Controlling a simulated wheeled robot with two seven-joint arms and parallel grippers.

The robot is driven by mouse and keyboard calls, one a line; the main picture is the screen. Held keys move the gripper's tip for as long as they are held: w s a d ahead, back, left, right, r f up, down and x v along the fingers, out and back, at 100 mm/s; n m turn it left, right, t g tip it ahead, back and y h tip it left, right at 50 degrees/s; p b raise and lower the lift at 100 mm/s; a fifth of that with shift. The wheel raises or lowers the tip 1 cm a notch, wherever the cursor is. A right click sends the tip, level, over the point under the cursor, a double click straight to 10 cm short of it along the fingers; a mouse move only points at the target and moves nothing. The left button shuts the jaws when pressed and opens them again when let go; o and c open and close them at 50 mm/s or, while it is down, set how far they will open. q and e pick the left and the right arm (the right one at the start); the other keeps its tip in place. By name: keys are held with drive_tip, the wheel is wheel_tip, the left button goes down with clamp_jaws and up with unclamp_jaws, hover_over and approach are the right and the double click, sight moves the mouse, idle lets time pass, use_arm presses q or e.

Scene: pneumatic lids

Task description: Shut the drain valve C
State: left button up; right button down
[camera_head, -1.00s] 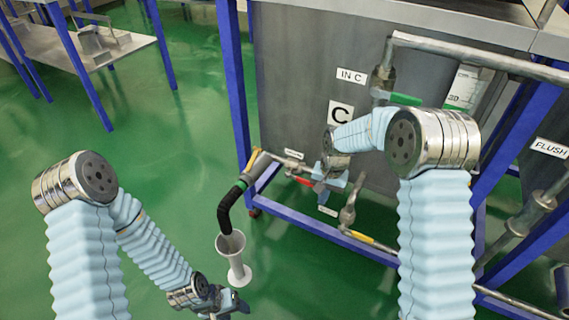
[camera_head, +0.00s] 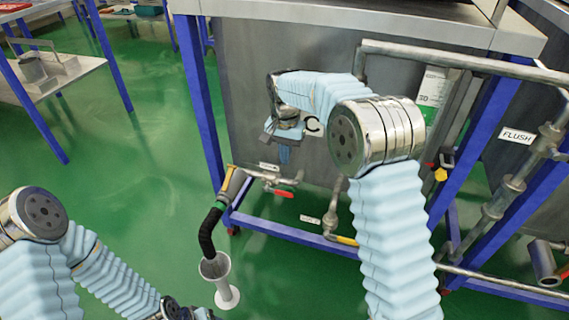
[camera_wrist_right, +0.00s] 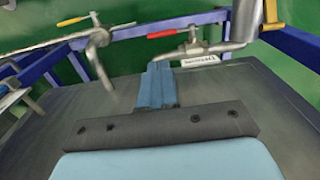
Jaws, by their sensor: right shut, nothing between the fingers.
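A valve with a red lever (camera_head: 280,193) sits on the low pipe in front of tank C (camera_head: 245,110). The lever lies roughly along the pipe, and it also shows in the wrist view (camera_wrist_right: 175,32). A second low pipe to its right carries a yellow lever (camera_head: 345,240). The small labels by both are too small to read. My right gripper (camera_head: 284,154) is shut and empty, in front of the tank wall above the red lever. Its blue fingers (camera_wrist_right: 157,85) point toward the pipe, apart from the lever. My left gripper is cut off at the bottom edge.
A black hose (camera_head: 208,230) drops from the pipe end into a white funnel-like stand (camera_head: 226,290) on the floor. A blue frame (camera_head: 290,234) runs under the tank. Pipes and a FLUSH sign (camera_head: 517,136) stand at right.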

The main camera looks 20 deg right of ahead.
sight(285, 192)
wheel_tip(285, 192, down, 12)
drive_tip(key=shift+f, duration=0.15)
use_arm(q)
drive_tip(key=shift+f, duration=0.15)
drive_tip(key=shift+f, duration=0.1)
